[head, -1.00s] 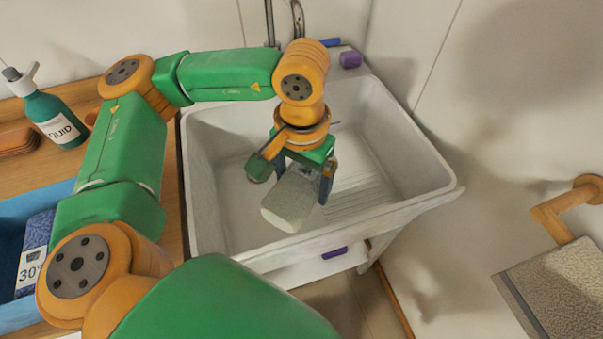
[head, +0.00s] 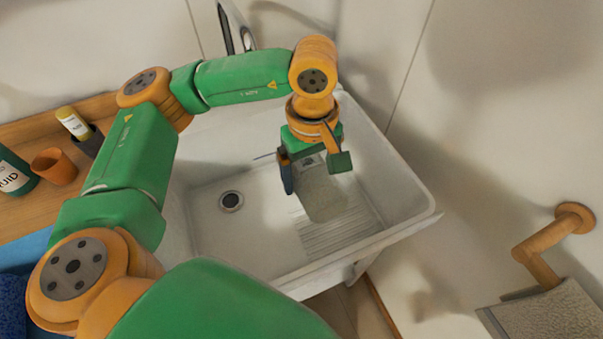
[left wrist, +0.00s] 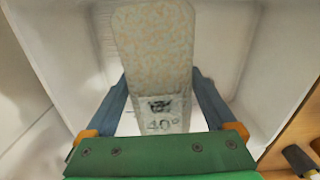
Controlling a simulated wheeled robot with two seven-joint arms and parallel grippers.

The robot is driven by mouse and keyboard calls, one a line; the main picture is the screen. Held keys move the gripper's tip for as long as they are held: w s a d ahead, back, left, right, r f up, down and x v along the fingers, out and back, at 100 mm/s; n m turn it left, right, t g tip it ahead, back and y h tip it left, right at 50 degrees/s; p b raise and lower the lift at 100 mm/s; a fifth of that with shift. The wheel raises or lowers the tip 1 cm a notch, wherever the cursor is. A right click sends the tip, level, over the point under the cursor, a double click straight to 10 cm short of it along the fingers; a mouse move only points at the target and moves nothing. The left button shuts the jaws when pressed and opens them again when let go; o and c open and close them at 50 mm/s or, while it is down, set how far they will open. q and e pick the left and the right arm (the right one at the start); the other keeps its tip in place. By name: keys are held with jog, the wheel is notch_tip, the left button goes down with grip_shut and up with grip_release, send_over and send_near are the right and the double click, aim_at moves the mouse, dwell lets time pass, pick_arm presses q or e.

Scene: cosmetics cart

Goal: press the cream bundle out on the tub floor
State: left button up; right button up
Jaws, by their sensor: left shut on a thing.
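A cream bundle (head: 325,198) with a pale speckled surface hangs between the fingers of my left gripper (head: 313,170). In the left wrist view the bundle (left wrist: 155,45) stretches away from the jaws, and a "40°" label shows at its near end. The white tub (head: 420,200) lies below, with a round drain (head: 231,201) and a ribbed slope (head: 340,235) on the right of its floor. The bundle is over the ribbed side of the tub. I cannot tell whether it touches the floor. My right gripper is not in view.
A wooden shelf (head: 60,215) at left holds a teal bottle (head: 14,172), an orange cup (head: 54,166) and a yellow-capped tube (head: 73,122). The tap (head: 232,30) stands behind the tub. A grey towel (head: 555,308) hangs from a wooden wall bar (head: 545,245) at right.

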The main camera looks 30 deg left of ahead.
pick_arm(q)
jog(key=w+n, duration=0.1)
jog(key=n, duration=0.5)
jog(key=w+d+n, duration=0.1)
jog(key=n, duration=0.2)
jog(key=shift+w+f+n+p, duration=0.25)
jog(key=shift+w+n+p, duration=0.05)
jog(key=shift+w+n, duration=0.1)
jog(key=n, duration=0.7)
jog(key=n+b, duration=0.3)
jog(key=n, duration=1.5)
send_over(326, 225)
notch_tip(326, 225, down, 10)
jog(key=f+b, duration=0.5)
jog(key=f, duration=0.1)
jog(key=f+b, duration=0.5)
jog(key=f, duration=0.1)
jog(key=shift+w+a+f, duration=0.1)
jog(key=shift+w+f, duration=0.1)
jog(key=shift+f, duration=0.15)
jog(key=shift+f+b, duration=0.55)
jog(key=shift+b, duration=0.15)
jog(key=shift+s+f, duration=0.1)
jog(key=shift+s, duration=0.05)
